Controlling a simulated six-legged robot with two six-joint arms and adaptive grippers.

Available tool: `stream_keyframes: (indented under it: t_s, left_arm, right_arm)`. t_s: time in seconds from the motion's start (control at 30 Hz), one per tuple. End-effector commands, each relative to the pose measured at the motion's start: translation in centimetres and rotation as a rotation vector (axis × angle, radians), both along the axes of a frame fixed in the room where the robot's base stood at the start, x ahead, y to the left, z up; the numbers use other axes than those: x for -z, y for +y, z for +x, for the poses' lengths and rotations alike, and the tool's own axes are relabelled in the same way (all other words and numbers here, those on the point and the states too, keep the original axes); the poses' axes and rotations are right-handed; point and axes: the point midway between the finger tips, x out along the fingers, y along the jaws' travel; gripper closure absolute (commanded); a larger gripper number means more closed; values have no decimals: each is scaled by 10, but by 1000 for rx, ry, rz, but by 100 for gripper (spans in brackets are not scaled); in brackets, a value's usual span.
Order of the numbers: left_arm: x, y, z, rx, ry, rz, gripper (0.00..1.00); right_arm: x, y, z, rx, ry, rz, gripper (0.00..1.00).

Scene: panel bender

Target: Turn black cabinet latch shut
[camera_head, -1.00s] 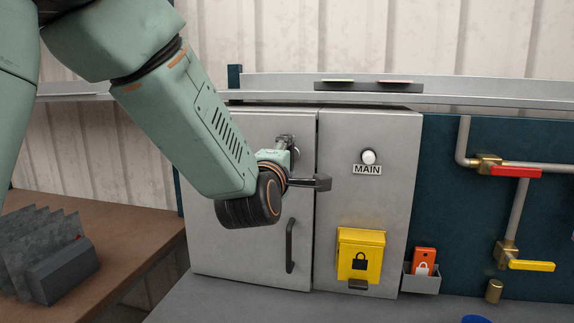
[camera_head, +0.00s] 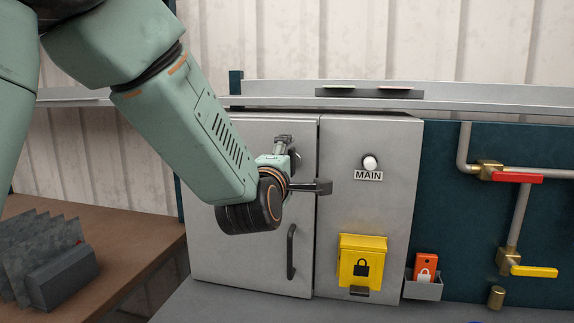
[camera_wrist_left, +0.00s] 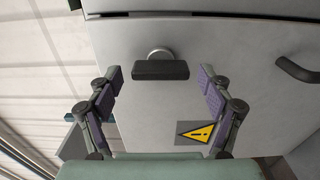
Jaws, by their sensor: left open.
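The black latch (camera_wrist_left: 160,71) shows in the left wrist view as a short dark bar on a round silver base, on the grey cabinet door (camera_wrist_left: 150,110). Its bar lies across the space between the two fingers, with gaps on both sides. My left gripper (camera_head: 297,163) is open in front of the door (camera_head: 255,260) in the head view, one finger above and one below. No contact with the latch shows. In the head view the latch is mostly hidden behind my wrist and fingers. My right gripper is not in view.
A dark door handle (camera_head: 291,251) sits below the gripper. To the right are a white MAIN lamp (camera_head: 370,163), a yellow lock box (camera_head: 361,260) and pipes with red (camera_head: 516,177) and yellow (camera_head: 534,271) valve levers. A brown bench (camera_head: 120,245) stands at left.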

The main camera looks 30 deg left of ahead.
Motion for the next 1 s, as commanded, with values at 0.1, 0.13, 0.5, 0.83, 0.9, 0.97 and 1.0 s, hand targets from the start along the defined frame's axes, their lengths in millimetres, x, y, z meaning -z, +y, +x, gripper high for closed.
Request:
stream_keyframes:
  t_s: [0.1,0.13,0.5,0.83,0.9,0.97,1.0]
  left_arm:
    - [0,0,0,0,1,1,21]
    - [0,0,0,0,1,1,21]
    - [0,-12,-43,1,2,3,21]
    - [0,-19,-72,0,0,1,21]
    - [0,-19,-73,0,0,1,21]
    - [0,-19,-73,0,1,0,21]
    - [0,-19,-73,0,1,0,21]
  right_arm:
    - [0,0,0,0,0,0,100]
    - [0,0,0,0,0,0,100]
    - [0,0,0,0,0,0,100]
    - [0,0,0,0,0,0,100]
    - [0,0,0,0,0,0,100]
    - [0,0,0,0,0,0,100]
    - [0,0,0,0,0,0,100]
